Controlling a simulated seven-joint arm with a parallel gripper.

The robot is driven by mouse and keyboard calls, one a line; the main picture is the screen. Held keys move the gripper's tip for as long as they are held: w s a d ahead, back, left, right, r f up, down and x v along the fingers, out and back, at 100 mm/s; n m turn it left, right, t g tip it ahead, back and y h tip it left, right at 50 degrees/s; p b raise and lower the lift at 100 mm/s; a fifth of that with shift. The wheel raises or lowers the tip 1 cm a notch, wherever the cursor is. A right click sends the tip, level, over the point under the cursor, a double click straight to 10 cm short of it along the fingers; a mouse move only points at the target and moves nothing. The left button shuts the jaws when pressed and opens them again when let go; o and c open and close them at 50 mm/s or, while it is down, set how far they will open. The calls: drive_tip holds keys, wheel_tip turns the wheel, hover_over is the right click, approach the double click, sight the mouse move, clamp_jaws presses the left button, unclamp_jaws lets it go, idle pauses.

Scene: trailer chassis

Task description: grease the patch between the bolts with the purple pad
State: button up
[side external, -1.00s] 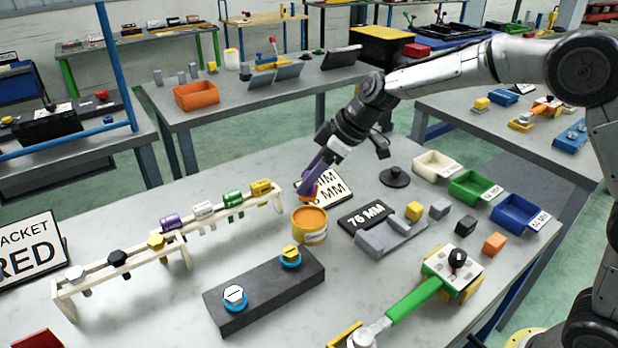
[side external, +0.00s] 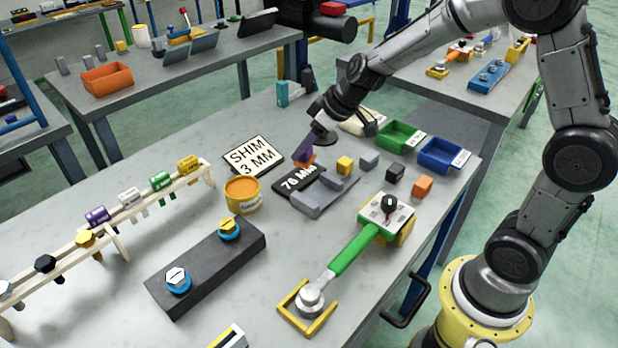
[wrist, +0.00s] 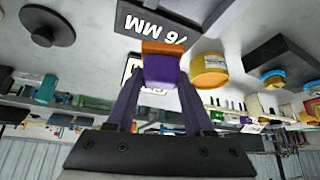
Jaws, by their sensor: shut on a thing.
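My gripper (side external: 311,143) is shut on the purple pad (wrist: 161,70), whose far end is orange. In the side external view the pad hangs near the 76 MM plate, right of the orange-filled yellow tub (side external: 242,196) and apart from it. The dark block (side external: 206,265) lies at the front, left of and nearer the camera than my gripper. It carries a white-headed bolt (side external: 177,278) and a yellow-headed bolt (side external: 229,228), each on a blue ring. The bare dark top between the bolts is clear of the pad. The tub also shows in the wrist view (wrist: 209,71).
A SHIM 3 MM sign (side external: 252,156) and a grey stepped block (side external: 312,201) are close to the pad. A rack of coloured cylinders (side external: 150,210) stands left. A green-handled tool (side external: 352,250) lies right of the dark block. Bins (side external: 400,139) stand at the back right.

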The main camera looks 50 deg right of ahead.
drive_tip(key=shift+s+a+n+y, duration=0.2)
drive_tip(key=shift+a+n+y, duration=0.1)
drive_tip(key=shift+n, duration=0.2)
drive_tip(key=a+r+n+g+y, duration=0.2)
drive_tip(key=a+r+n+g, duration=0.15)
drive_tip(key=a+n, duration=0.55)
drive_tip(key=a+r+n+g+y, duration=0.2)
drive_tip(key=a+r+n+g, duration=0.3)
drive_tip(key=a, duration=0.6)
drive_tip(key=s+a+f+n, duration=0.2)
drive_tip(key=a+f+n, duration=0.15)
drive_tip(key=a, duration=0.35)
drive_tip(key=shift+h, duration=0.3)
drive_tip(key=shift+s+a+f, duration=0.1)
drive_tip(key=shift+a+f, duration=0.05)
drive_tip(key=shift+f, duration=3.75)
drive_tip(key=shift+a+f, duration=0.1)
drive_tip(key=shift+a, duration=1.9)
drive_tip(key=shift+d, duration=1.8)
drive_tip(key=shift+d+r, duration=0.2)
drive_tip(key=shift+d, duration=0.05)
wheel_tip(320, 180, up, 8)
